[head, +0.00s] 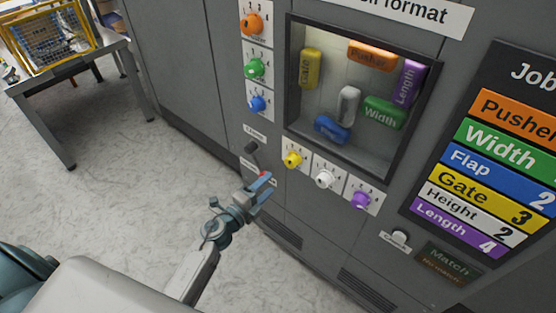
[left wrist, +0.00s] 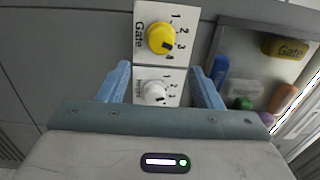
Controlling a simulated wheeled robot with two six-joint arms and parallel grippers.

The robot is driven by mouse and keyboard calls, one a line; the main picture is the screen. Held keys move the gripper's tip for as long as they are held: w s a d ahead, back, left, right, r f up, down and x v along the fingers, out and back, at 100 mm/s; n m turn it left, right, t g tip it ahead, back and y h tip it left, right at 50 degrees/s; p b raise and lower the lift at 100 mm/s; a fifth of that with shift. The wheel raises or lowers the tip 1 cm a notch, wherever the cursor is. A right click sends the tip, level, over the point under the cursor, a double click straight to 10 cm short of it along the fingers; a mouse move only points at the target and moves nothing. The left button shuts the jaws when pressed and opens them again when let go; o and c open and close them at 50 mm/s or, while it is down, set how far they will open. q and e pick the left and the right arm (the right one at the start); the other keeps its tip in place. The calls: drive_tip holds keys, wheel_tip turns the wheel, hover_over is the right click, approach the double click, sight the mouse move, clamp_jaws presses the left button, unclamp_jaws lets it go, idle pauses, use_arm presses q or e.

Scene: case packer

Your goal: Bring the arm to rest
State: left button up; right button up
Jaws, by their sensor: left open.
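My left gripper (head: 262,182) is in front of the grey cabinet, below and left of the yellow knob (head: 292,159). Its blue fingers are apart with nothing held. In the left wrist view the open fingers (left wrist: 160,72) frame the white knob (left wrist: 154,92), and the yellow Gate knob (left wrist: 161,38) is just beyond. I cannot tell whether the fingers touch the panel. A dark lever (head: 251,147) with a small label stands just above the gripper. My right gripper is not in view.
The cabinet has a recessed window (head: 330,85) with coloured labelled blocks. Orange, green and blue knobs (head: 255,66) are left of it; a purple knob (head: 361,200) is below. A job board (head: 490,150), a check button (head: 400,236) and a match display (head: 447,264) are right. A table (head: 75,75) holds a yellow basket.

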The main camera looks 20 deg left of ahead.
use_arm(q)
drive_tip(key=s+a+f+n+g+y, duration=0.25)
drive_tip(key=s+f+n, duration=0.2)
drive_tip(key=f, duration=0.55)
drive_tip(key=s+a+f+n+g+y, duration=0.25)
drive_tip(key=s+f+n, duration=0.2)
drive_tip(key=f, duration=0.65)
drive_tip(key=s+a+f+n+g+y, duration=0.1)
drive_tip(key=s+a+f+n, duration=0.3)
drive_tip(key=f, duration=0.6)
drive_tip(key=s+f+n+g, duration=0.3)
drive_tip(key=s+f, duration=0.3)
drive_tip(key=s, duration=0.5)
drive_tip(key=s+f+n+g, duration=0.2)
drive_tip(key=s+f, duration=0.4)
drive_tip(key=s, duration=0.6)
drive_tip(key=s+f+n+g+y, duration=0.1)
drive_tip(key=s+f+n+g, duration=0.2)
drive_tip(key=s, duration=0.9)
wheel_tip(320, 180, down, 4)
drive_tip(key=shift+d+r+n+g, duration=0.15)
drive_tip(key=shift+d+n+g, duration=0.15)
drive_tip(key=shift+g, duration=0.7)
